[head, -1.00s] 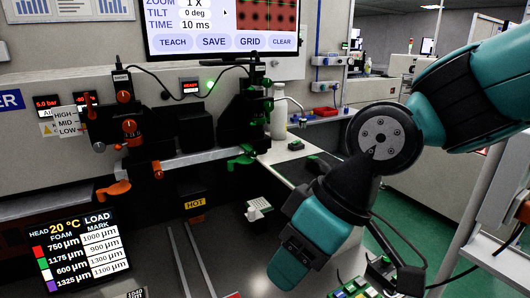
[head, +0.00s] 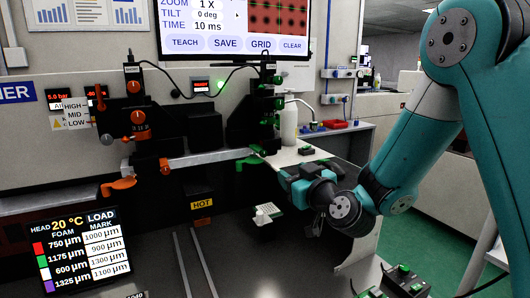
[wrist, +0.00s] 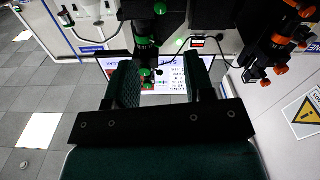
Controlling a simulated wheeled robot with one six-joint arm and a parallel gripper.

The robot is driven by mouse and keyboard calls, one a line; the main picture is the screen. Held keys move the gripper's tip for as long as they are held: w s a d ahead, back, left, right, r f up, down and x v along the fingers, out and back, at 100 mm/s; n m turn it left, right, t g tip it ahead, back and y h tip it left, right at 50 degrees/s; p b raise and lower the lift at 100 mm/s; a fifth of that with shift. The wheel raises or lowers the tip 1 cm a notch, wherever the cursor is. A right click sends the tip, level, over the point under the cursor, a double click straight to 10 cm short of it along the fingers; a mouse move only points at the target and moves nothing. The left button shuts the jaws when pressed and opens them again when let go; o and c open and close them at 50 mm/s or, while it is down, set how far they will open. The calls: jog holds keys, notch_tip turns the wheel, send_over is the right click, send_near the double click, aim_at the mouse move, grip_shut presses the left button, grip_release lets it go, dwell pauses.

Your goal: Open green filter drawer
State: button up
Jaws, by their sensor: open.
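A green-handled lever or pull (head: 250,157) sits at the right end of the grey rail, below a black column with several green knobs (head: 279,92). I cannot tell for sure which green part is the filter drawer. My gripper (head: 291,180) is in front and to the right of that pull, apart from it. In the wrist view, the two green-padded fingers (wrist: 162,82) are spread with empty space between them. A black column with green parts (wrist: 146,72) shows beyond and between the fingers, in front of the screen.
An orange-knobbed column (head: 137,115) and orange handle (head: 118,185) stand at the left. A white bottle (head: 289,126) stands on the bench behind my gripper. A small white block (head: 266,212) and a yellow HOT label (head: 202,204) are lower down. Green-buttoned black boxes (head: 404,280) lie lower right.

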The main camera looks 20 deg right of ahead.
aim_at(264, 154)
jog(key=w+a+p, duration=0.1)
jog(key=w+p, duration=0.2)
jog(key=w, duration=0.1)
jog(key=w+a+p, duration=0.1)
jog(key=w+p, duration=0.3)
jog(key=w, duration=0.1)
jog(key=w+a+p, duration=0.1)
jog(key=w+p, duration=0.3)
jog(key=shift+w+r, duration=0.15)
jog(key=shift+w, duration=0.85)
grip_shut()
